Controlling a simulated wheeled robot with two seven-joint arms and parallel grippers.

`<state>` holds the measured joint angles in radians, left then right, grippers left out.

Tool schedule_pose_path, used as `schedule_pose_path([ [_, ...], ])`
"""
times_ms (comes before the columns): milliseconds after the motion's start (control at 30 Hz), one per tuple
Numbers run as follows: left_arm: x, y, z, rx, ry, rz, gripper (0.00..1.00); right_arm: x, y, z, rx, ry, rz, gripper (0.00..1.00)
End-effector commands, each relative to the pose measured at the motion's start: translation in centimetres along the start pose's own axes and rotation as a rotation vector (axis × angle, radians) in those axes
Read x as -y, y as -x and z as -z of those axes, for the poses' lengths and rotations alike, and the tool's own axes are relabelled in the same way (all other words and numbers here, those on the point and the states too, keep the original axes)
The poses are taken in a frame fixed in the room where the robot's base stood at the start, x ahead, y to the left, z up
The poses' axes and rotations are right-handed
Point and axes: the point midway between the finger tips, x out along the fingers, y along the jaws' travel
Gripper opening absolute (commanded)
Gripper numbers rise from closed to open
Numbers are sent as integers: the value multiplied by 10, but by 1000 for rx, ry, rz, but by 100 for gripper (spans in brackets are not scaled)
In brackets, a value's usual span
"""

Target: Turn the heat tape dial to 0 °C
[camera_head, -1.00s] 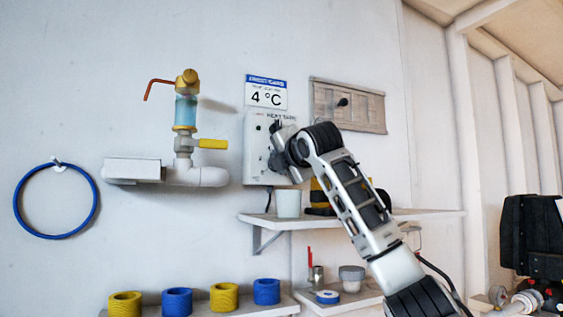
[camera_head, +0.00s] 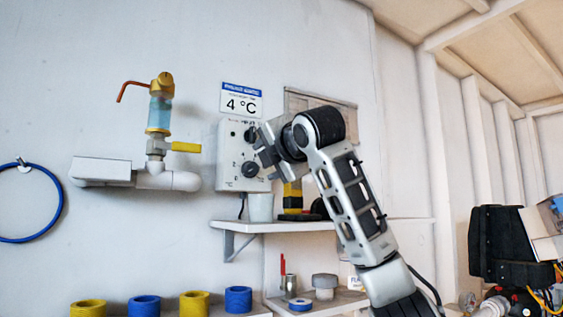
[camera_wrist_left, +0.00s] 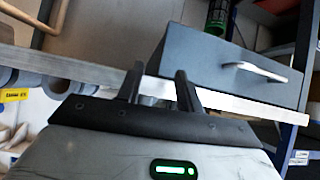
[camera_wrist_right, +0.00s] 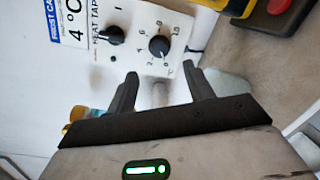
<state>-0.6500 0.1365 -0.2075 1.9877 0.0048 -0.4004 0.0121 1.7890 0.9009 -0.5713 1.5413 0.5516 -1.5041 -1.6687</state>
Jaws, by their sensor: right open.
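The heat tape box (camera_head: 231,160) is a white panel on the wall with two black knobs. The lower knob is the heat tape dial (camera_head: 250,169). In the right wrist view the dial (camera_wrist_right: 159,46) has a numbered scale around it, and the other knob (camera_wrist_right: 112,36) is to its left; the dial's exact setting is too small to read surely. My right gripper (camera_wrist_right: 162,77) is open and empty, its fingers pointing at the panel, apart from the dial. In the head view it (camera_head: 262,155) is right of the box.
A sign reading 4 °C (camera_head: 241,101) hangs above the box. A shelf (camera_head: 280,226) below carries a white cup (camera_head: 261,207) and a yellow-black item (camera_head: 292,198). A pipe with a yellow-handled valve (camera_head: 184,147) is at the left.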

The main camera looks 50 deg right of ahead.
Motion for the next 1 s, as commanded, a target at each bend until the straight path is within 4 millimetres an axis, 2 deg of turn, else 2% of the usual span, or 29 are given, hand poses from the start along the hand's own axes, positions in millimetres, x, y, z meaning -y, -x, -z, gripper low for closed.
schedule_pose_path([
  [33,-1,-3,-3,-1,0,-3,36,1,14,0,3,-1,-6,52],
  [200,-2,-4,-5,-1,0,-7,36,2,47,0,1,0,-1,52],
  [400,-2,-4,-8,1,-1,-9,36,0,68,0,0,0,0,52],
  [1000,-3,-3,-7,1,-2,-10,36,0,71,0,0,1,2,52],
])
